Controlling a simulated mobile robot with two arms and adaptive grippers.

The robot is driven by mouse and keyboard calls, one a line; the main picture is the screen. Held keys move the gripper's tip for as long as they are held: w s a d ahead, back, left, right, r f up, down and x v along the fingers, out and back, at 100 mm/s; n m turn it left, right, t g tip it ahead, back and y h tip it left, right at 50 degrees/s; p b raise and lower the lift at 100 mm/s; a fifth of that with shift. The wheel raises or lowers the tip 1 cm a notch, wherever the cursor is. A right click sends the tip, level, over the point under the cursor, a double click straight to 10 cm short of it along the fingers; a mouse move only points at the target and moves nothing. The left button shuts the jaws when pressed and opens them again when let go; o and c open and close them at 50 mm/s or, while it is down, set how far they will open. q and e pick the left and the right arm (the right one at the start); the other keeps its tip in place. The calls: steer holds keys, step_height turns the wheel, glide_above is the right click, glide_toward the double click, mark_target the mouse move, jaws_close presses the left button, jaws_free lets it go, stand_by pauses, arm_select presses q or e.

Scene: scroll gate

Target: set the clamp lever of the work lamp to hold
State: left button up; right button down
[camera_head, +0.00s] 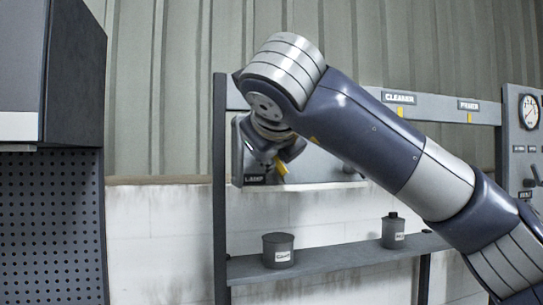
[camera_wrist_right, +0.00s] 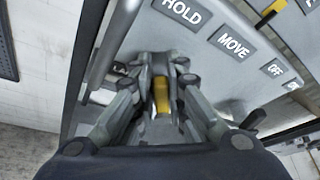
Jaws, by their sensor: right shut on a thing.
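The grey lamp panel (camera_head: 320,165) hangs on the frame in the head view, with a small label that seems to read LAMP (camera_head: 254,179) at its lower left. In the right wrist view the panel carries the plates HOLD (camera_wrist_right: 182,10), MOVE (camera_wrist_right: 234,46) and OFF (camera_wrist_right: 272,68). A yellow lever (camera_wrist_right: 162,98) stands between the fingers of my right gripper (camera_wrist_right: 160,75), which is shut on it. The lever's pivot and the plate it points to are hidden by the fingers. My right arm covers much of the panel in the head view. My left gripper is out of view.
A shelf (camera_head: 345,257) below holds a wide tin (camera_head: 279,251) and a smaller canister (camera_head: 393,232). CLEANER (camera_head: 399,98) and PRIMER (camera_head: 468,105) signs sit on the upper rail. A gauge panel (camera_head: 522,150) is at right, a dark cabinet (camera_head: 70,75) at left.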

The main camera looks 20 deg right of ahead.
steer(key=c, duration=1.6)
jaws_free()
steer(key=v, duration=1.2)
